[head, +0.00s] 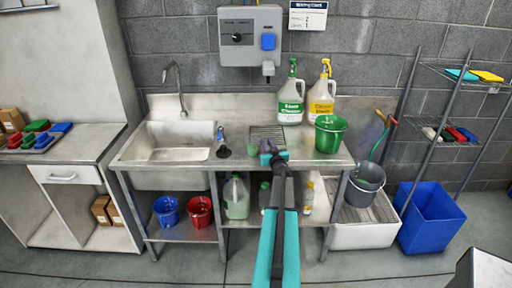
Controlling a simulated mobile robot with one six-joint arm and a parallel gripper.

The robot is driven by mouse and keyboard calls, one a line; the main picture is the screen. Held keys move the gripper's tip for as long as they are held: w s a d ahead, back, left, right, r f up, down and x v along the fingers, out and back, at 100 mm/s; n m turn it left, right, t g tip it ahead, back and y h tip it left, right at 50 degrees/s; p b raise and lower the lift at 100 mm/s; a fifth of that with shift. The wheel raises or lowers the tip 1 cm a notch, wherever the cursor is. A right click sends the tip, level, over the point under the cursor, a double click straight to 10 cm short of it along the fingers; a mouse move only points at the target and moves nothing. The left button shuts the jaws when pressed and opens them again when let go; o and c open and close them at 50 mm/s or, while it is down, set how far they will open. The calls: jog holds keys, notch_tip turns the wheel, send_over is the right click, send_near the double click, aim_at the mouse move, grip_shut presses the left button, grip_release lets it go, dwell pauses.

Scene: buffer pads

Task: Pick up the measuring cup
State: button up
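My arm reaches up from the bottom middle of the head view, and my gripper (272,150) is over the steel counter (222,164), in front of a drain grate (266,131). Its fingers are small and dark here, and I cannot tell whether they are open or shut. No measuring cup can be made out for sure. A green bucket-like vessel (330,134) stands on the counter, right of my gripper and apart from it. My gripper and arm hide part of the counter.
A green-labelled jug (290,104) and a yellow-labelled jug (321,104) stand behind the gripper. The sink (181,141) and a dark blue-topped tool (223,148) are left. A blue bin (428,215) and wire rack (452,103) are right. Red (199,211) and blue (167,210) buckets sit below.

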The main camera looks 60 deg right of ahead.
dwell(0.3)
grip_shut()
jog(key=shift+r, duration=0.3)
dwell(0.4)
jog(key=shift+r+b, duration=0.35)
jog(key=shift+r, duration=1.1)
jog(key=s+a+b, duration=0.1)
jog(key=s+a, duration=0.3)
jog(key=a, duration=0.2)
jog(key=s+a+r+b, duration=0.1)
jog(key=s+a, duration=0.3)
jog(key=a, duration=0.3)
jog(key=shift+a+r+b, duration=0.25)
jog(key=shift+b, duration=0.1)
jog(key=shift+s+a, duration=0.1)
jog(key=shift+s, duration=0.05)
dwell(2.3)
